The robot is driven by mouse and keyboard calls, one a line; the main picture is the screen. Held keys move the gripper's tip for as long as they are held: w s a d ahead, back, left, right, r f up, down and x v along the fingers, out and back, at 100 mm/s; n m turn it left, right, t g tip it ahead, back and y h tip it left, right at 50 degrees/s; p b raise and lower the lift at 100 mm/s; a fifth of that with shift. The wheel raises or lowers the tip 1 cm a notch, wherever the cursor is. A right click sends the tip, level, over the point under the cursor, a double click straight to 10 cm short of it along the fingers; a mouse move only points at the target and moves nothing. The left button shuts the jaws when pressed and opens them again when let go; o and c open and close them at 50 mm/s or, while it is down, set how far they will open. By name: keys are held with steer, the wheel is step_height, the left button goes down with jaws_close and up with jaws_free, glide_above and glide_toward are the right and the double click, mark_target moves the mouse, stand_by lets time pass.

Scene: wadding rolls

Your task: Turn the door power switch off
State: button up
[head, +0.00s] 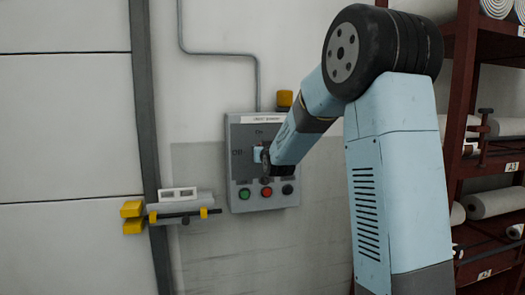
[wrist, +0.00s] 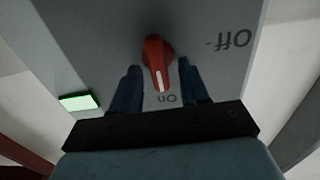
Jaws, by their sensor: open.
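The door power switch is a red rotary knob (wrist: 155,62) on a grey control panel (head: 240,135). In the wrist view, which shows the lettering upside down, the knob's white mark points at "On"; "Off" is printed to the right. My gripper (wrist: 158,66) is open, one dark finger on each side of the knob. Small gaps show between fingers and knob, and I cannot tell whether either touches. In the head view my gripper (head: 262,157) is at the panel's middle, and it hides the knob.
Below the switch, the panel has green (head: 244,193), red (head: 266,191) and black (head: 287,189) buttons. An amber lamp (head: 285,98) sits above it. A door bolt (head: 185,213) with yellow ends is left of the panel. A dark red rack (head: 462,95) with rolls stands right.

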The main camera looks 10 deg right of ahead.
steer(key=c, duration=0.7)
steer(key=shift+d, duration=0.15)
steer(key=shift+c, duration=0.2)
steer(key=shift+n, duration=0.3)
steer(key=shift+a+f+n, duration=0.35)
steer(key=shift+a+n, duration=0.05)
steer(key=shift+n, duration=2.45)
steer(key=shift+a+f+n, duration=0.35)
steer(key=shift+a+n, duration=0.05)
steer(key=shift+n, duration=2.5)
steer(key=shift+a+f+n, duration=0.35)
steer(key=shift+a+n, duration=0.05)
steer(key=shift+n, duration=2.45)
steer(key=shift+f, duration=0.1)
